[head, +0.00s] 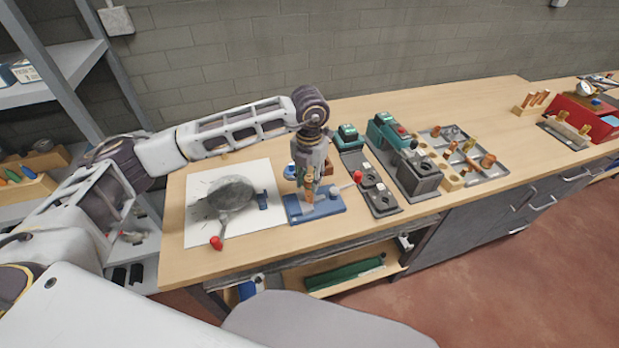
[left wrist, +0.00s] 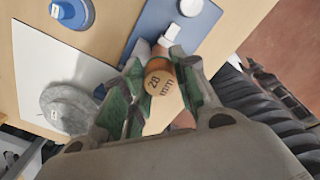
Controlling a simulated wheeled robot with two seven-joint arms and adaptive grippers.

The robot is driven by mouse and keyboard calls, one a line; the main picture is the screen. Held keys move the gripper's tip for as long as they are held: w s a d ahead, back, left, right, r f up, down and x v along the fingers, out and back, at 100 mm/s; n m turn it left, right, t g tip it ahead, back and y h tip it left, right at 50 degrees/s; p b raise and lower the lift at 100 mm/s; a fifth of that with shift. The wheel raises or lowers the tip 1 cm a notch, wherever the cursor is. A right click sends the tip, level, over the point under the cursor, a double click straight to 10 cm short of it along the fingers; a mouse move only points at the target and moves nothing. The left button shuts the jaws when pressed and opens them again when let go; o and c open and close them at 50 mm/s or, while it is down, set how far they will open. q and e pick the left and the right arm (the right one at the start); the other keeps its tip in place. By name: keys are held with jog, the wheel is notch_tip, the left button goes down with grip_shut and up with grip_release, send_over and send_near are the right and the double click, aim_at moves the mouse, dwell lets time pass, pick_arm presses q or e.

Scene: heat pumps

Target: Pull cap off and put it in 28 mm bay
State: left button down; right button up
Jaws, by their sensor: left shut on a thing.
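My left gripper (head: 309,196) points down over the blue fixture (head: 325,208) on the bench. It is shut on a copper-coloured cap (head: 309,187). In the left wrist view the cap (left wrist: 158,82) sits between the green finger pads, and its pale round face reads "28 mm". The blue fixture also shows there (left wrist: 150,25), with a white round part on it. I cannot tell whether the cap still touches the fixture. A grey tray (head: 487,177) with several copper pieces in compartments lies to the right; its bay labels are too small to read. My right gripper is out of view.
Left of the fixture is a white sheet (head: 195,190) with a dark grey rounded thing (head: 230,192). A blue round container (head: 290,172) stands close behind the gripper. Black-and-green devices (head: 388,130) and dark socket blocks (head: 378,193) stand between fixture and tray.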

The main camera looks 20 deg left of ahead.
aim_at(310, 178)
pick_arm(q)
jog(key=shift+w+r, duration=0.1)
jog(key=shift+r, duration=0.1)
dwell(0.4)
jog(key=shift+r, duration=0.2)
dwell(0.4)
jog(key=shift+r, duration=0.2)
dwell(0.8)
jog(key=shift+r+p, duration=0.4)
jog(key=shift+r, duration=0.25)
dwell(0.4)
jog(key=shift+r+p, duration=0.65)
jog(key=shift+r, duration=0.95)
dwell(0.6)
